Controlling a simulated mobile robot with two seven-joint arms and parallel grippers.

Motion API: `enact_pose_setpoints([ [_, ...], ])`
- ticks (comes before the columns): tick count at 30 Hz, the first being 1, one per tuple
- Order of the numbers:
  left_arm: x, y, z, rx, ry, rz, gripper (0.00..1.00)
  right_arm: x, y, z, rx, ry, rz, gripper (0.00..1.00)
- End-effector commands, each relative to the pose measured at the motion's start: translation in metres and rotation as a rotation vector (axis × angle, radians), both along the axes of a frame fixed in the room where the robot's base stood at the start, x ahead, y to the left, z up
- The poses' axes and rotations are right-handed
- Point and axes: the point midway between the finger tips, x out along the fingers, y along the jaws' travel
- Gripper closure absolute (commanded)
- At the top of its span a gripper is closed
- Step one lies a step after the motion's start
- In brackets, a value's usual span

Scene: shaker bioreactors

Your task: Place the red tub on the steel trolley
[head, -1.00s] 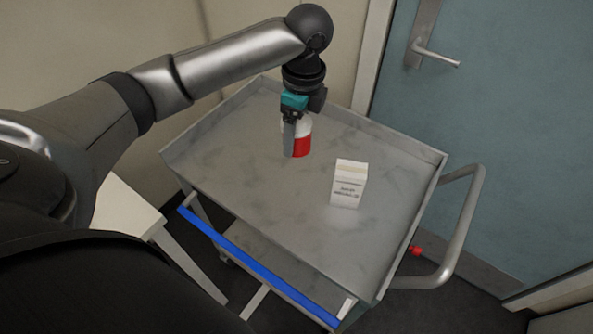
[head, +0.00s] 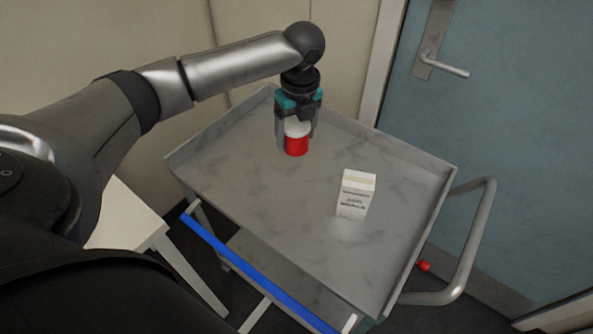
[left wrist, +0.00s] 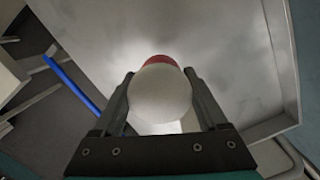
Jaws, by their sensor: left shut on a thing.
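The red tub (head: 297,145) with a white lid is between the fingers of my left gripper (head: 296,135), over the far left part of the steel trolley's top tray (head: 260,172). My left gripper is shut on it. In the left wrist view the white lid (left wrist: 160,93) fills the space between the two fingers (left wrist: 160,100), with a strip of red beyond it. The tub looks upright. I cannot tell whether its base touches the tray. My right gripper is not in view.
A white box (head: 355,193) stands on the tray to the right of the tub. The tray has a raised rim, and a handle (head: 482,240) on the right. A blue door (head: 500,130) is behind. A white table (head: 120,215) is at the left. The tray's middle is clear.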

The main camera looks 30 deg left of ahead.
Motion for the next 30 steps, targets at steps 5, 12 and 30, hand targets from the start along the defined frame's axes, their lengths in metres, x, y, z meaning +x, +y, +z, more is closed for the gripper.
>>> enact_pose_setpoints([
  [5,0.000,-0.001,-0.047,0.000,0.001,-0.001,0.86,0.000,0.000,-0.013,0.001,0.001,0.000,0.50],
  [12,0.000,0.000,-0.069,-0.001,-0.001,0.000,0.86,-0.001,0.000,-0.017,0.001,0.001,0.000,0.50],
  [30,0.000,0.000,-0.110,0.000,-0.001,0.001,0.86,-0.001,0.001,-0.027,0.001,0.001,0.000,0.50],
])
